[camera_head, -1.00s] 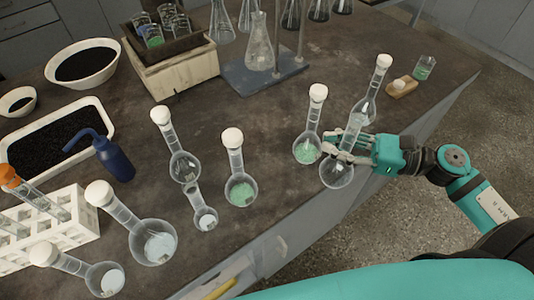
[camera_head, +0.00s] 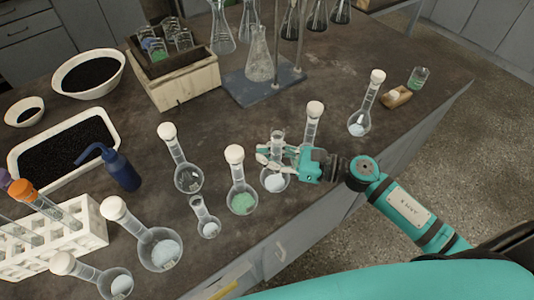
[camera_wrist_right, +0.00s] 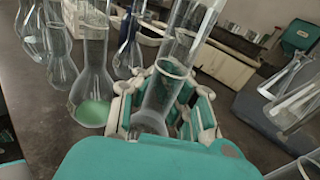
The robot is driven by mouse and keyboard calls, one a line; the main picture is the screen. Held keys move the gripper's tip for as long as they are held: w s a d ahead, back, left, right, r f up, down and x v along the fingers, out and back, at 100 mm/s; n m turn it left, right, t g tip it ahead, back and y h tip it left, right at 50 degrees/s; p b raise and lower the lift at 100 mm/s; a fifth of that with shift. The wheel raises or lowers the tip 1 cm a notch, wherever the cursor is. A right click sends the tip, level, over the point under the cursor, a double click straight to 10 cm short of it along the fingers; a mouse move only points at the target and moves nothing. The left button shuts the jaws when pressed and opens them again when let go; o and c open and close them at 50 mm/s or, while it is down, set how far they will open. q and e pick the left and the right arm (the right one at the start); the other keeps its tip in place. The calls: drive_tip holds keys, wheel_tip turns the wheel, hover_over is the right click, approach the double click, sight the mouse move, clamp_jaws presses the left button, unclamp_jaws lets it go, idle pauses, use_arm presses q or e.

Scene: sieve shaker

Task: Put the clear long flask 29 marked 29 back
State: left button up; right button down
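My right gripper (camera_head: 283,158) has its fingers on both sides of the neck of a clear long-necked flask (camera_head: 275,183) with no stopper and some pale content in its bulb. In the right wrist view the open glass neck (camera_wrist_right: 163,92) stands between the pads of the gripper (camera_wrist_right: 165,105). I cannot read a number on it, nor tell whether its base touches the table. A white-stoppered flask with green granules (camera_head: 239,201) stands just left of it. Another stoppered flask (camera_head: 313,118) is behind my gripper, its bulb hidden. My left gripper is out of view.
Several more long-necked flasks stand to the left, including a small unstoppered one (camera_head: 206,225). A stoppered flask (camera_head: 361,122) stands at the right, near a wooden block with a white stopper (camera_head: 396,96) and a small beaker (camera_head: 418,77). The table's front edge is close.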

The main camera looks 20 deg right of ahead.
drive_tip(key=c, duration=2.1)
unclamp_jaws()
drive_tip(key=shift+f, duration=0.3)
drive_tip(key=o, duration=0.6)
drive_tip(key=shift+r, duration=0.15)
drive_tip(key=shift+s+d, duration=0.1)
drive_tip(key=shift+d, duration=0.05)
drive_tip(key=shift+b+v, duration=2.05)
drive_tip(key=shift+v, duration=3.8)
drive_tip(key=shift+r, duration=0.1)
